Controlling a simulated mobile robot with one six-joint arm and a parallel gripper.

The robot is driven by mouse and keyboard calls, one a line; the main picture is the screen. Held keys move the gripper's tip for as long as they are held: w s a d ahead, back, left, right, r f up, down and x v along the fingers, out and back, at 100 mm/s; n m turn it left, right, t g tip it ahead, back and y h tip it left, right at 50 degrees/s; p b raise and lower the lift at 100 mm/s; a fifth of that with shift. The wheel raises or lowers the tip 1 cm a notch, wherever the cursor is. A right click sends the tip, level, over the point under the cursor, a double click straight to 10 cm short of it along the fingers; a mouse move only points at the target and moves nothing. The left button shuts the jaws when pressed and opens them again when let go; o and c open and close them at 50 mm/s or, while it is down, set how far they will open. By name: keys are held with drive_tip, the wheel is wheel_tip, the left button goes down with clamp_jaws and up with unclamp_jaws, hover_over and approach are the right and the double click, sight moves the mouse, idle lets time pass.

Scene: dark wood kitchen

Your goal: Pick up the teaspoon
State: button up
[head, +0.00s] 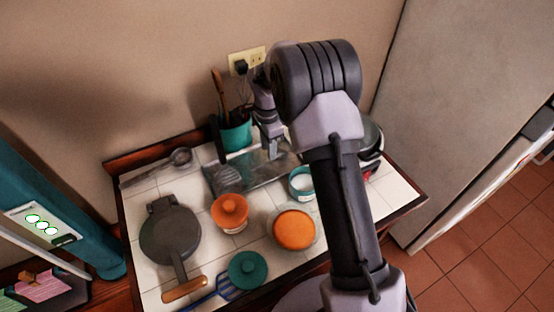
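I cannot pick out a teaspoon with certainty. A grey metal spoon-like utensil with a round bowl (181,157) lies at the back left of the white tiled counter, its long handle pointing left. A slotted metal turner (222,179) lies near the middle, by a shiny grey tray (262,174). My gripper (272,152) points down over the tray's back part, just right of the teal utensil pot (236,136). Its fingers are small and partly blurred, so I cannot tell if they are open or hold anything. My arm hides part of the counter's right side.
A teal-and-white cup (301,184), an orange-lidded jar (230,211), an orange-lidded container (294,230) and a green lid (248,270) crowd the counter. A fridge (460,90) stands right.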

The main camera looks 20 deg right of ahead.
sight(267, 162)
drive_tip(key=f, duration=0.1)
drive_tip(key=f+b, duration=0.1)
drive_tip(key=f, duration=0.3)
drive_tip(key=shift+w+a, duration=0.15)
drive_tip(key=shift+a, duration=0.15)
drive_tip(key=shift+f+b, duration=0.1)
drive_tip(key=shift+b, duration=0.35)
clamp_jaws()
